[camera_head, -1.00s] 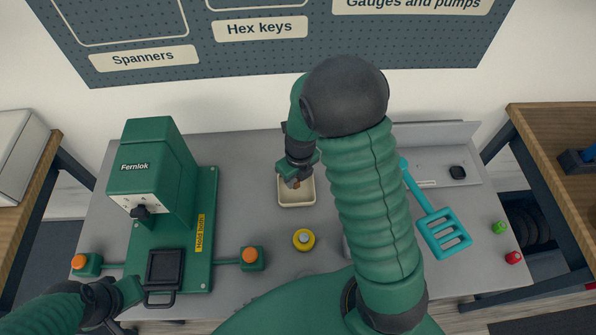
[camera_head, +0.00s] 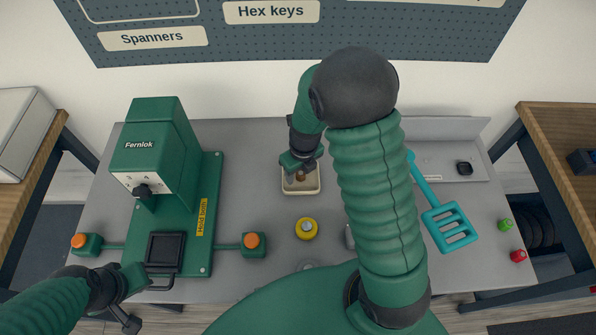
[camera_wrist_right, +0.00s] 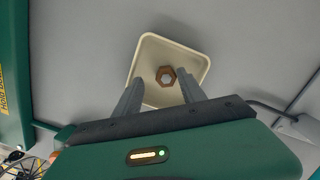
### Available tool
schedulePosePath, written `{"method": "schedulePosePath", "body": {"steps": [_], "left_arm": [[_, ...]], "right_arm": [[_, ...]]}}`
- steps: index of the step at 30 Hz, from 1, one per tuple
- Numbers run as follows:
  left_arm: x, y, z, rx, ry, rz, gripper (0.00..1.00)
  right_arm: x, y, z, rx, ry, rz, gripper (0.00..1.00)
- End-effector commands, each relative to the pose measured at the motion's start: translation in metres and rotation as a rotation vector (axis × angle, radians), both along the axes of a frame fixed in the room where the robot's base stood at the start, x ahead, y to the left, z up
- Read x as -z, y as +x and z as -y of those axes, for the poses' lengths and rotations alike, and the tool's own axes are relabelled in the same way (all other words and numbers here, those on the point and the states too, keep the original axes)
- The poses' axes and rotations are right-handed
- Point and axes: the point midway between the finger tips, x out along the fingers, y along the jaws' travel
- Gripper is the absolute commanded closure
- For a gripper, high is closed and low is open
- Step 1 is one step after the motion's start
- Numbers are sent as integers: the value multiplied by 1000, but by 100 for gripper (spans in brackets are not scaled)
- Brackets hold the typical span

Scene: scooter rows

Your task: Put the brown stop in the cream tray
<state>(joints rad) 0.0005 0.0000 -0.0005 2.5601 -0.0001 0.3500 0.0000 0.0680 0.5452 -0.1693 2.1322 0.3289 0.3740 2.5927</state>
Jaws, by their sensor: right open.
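The brown stop (camera_wrist_right: 166,76) shows in the right wrist view as a small brown hexagonal piece with a pale centre. It lies inside the cream tray (camera_wrist_right: 146,56). In the head view the stop (camera_head: 300,176) is a small brown spot in the tray (camera_head: 301,192), partly under the gripper. My right gripper (camera_wrist_right: 163,92) is open, its two fingers apart on the near side of the stop, over the tray; in the head view the gripper (camera_head: 299,165) hides the tray's back part. My left gripper (camera_head: 136,281) is at the lower left by the press; its jaws are too unclear to judge.
A green press (camera_head: 160,160) stands at left with orange buttons (camera_head: 252,241) and a black pad (camera_head: 165,251). A yellow piece (camera_head: 306,229) is in front of the tray. A teal slotted tool (camera_head: 449,227) and green and red knobs (camera_head: 518,256) are at right.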

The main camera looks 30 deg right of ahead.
Motion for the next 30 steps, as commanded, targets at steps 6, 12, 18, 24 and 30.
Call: {"method": "schedulePosePath", "body": {"steps": [6, 12, 18, 24, 30], "left_arm": [[-13, 0, 0, 1, 0, 0, 100], [-25, 0, 0, 1, 0, 0, 100], [-29, 0, 0, 1, 0, 0, 100], [-28, 0, 0, 1, 0, 0, 100], [-28, 0, 0, 1, 0, 0, 100]], "right_arm": [[-44, -4, -1, -2, -2, 6, 52], [-95, -10, -3, -1, -3, 5, 52], [-117, -13, -2, -11, -3, 1, 52], [-117, -25, -14, -435, -50, 11, 52], [-117, -47, -38, -1286, -172, 33, 52]]}}
